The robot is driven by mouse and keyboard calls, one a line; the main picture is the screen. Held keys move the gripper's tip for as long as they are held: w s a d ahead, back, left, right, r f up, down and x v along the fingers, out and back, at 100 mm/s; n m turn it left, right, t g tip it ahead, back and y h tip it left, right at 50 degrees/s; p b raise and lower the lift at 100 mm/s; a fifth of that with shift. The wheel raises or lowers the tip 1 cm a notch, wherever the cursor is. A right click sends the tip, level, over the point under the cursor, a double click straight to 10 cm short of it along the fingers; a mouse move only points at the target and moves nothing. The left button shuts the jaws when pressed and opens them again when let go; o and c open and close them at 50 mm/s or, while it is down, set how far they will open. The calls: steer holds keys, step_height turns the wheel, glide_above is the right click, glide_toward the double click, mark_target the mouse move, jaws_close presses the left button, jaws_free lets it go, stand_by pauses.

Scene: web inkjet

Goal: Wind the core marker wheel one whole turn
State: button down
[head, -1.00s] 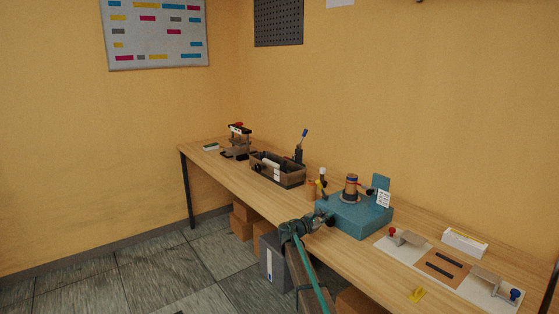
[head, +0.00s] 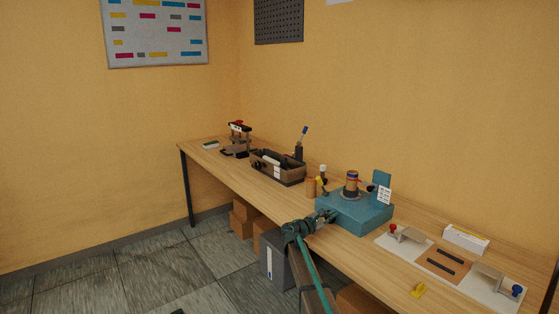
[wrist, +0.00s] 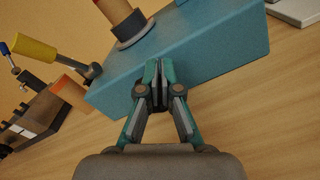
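The teal machine (head: 352,212) stands on the bench, with a brown core (head: 351,183) upright on its top. In the wrist view, a crank with a yellow grip (wrist: 34,52) and grey rod joins a black hub (wrist: 93,72) at the machine's left end. I take this crank to be the marker wheel. My gripper (wrist: 156,68) has its fingertips together, with nothing visible between them. They are in front of the teal machine's front side (wrist: 190,62), apart from the crank. I cannot tell whether they touch the machine. The gripper also shows in the head view (head: 330,214).
A brown tool box (head: 278,171) stands left of the machine. To its right lie a white plate with a brown pad (head: 443,264), a white box (head: 466,238) and a yellow piece (head: 417,290).

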steer(key=shift+s+r, duration=0.25)
steer(key=shift+v, duration=2.85)
